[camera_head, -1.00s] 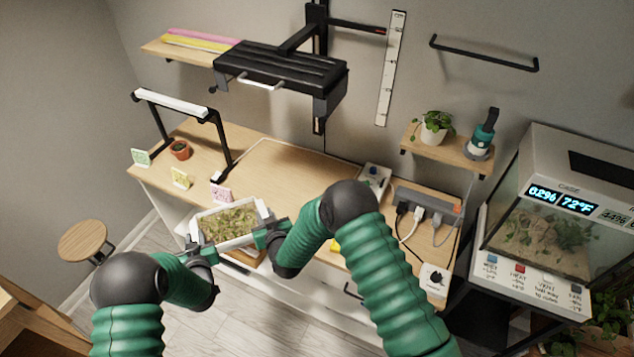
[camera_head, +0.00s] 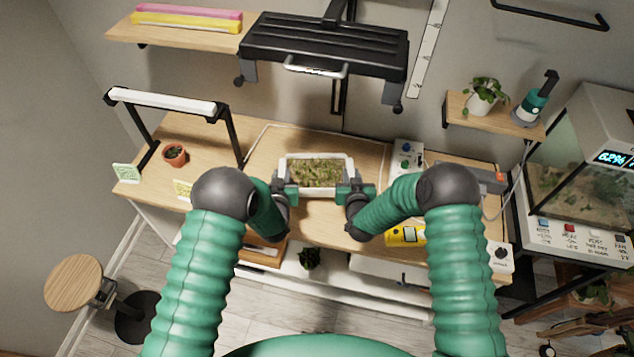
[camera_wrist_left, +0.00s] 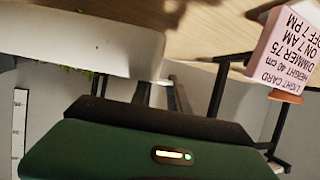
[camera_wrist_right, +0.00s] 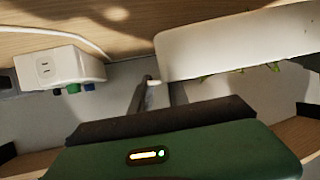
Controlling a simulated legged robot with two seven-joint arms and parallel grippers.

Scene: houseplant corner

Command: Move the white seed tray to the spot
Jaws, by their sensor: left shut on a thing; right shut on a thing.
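The white seed tray (camera_head: 317,157), full of green seedlings, is level above or on the middle of the wooden bench in the head view; I cannot tell if it touches. My left gripper (camera_head: 284,191) is shut on its left end and my right gripper (camera_head: 348,191) on its right end. The tray's white wall fills the upper left of the left wrist view (camera_wrist_left: 80,38) and the upper right of the right wrist view (camera_wrist_right: 235,45). A thin white line (camera_head: 262,134) runs on the bench behind and left of the tray; I cannot tell if it marks the spot.
A black lamp fixture (camera_head: 322,55) hangs behind and above the tray. A white-topped light frame (camera_head: 165,101) and a terracotta pot (camera_head: 174,155) stand left. A white control box (camera_head: 406,155) stands right of the tray, with a yellow device (camera_head: 405,236) nearer the front.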

